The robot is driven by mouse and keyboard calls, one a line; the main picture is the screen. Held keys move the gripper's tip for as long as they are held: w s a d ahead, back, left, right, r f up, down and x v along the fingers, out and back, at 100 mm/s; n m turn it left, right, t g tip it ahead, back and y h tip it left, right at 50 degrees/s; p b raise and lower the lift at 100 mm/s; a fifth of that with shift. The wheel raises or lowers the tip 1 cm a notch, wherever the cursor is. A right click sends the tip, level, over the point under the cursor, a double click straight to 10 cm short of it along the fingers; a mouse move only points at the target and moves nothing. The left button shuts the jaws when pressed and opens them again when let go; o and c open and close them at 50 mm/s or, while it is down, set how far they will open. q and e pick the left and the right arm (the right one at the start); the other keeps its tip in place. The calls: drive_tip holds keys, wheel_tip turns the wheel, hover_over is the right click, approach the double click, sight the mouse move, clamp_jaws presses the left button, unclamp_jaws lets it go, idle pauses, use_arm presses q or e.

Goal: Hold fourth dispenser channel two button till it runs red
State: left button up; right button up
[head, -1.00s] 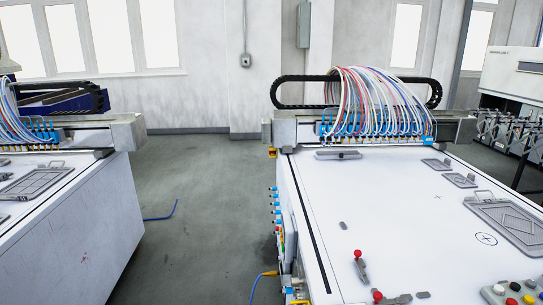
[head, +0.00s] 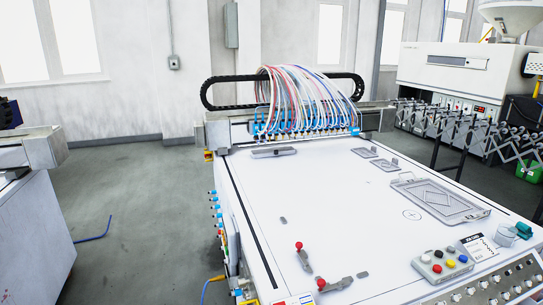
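The gantry (head: 236,131) spans the far end of a white machine table (head: 330,205). A row of nozzles with blue fittings sits along it under a bundle of red, white and blue hoses (head: 305,95). A grey box (head: 420,266) with red, yellow, blue, black and white buttons stands at the near right of the table. A panel (head: 462,299) with several knobs lies along the near right edge. I cannot tell which control is the fourth dispenser's channel two button. No red flow shows clearly at the nozzles. Neither of my grippers is in view.
Two red-knobbed clamps (head: 304,257) sit near the table's front left. A grey framed plate (head: 440,200) lies at the right. A second machine (head: 30,205) stands at far left, with grey floor (head: 135,190) between.

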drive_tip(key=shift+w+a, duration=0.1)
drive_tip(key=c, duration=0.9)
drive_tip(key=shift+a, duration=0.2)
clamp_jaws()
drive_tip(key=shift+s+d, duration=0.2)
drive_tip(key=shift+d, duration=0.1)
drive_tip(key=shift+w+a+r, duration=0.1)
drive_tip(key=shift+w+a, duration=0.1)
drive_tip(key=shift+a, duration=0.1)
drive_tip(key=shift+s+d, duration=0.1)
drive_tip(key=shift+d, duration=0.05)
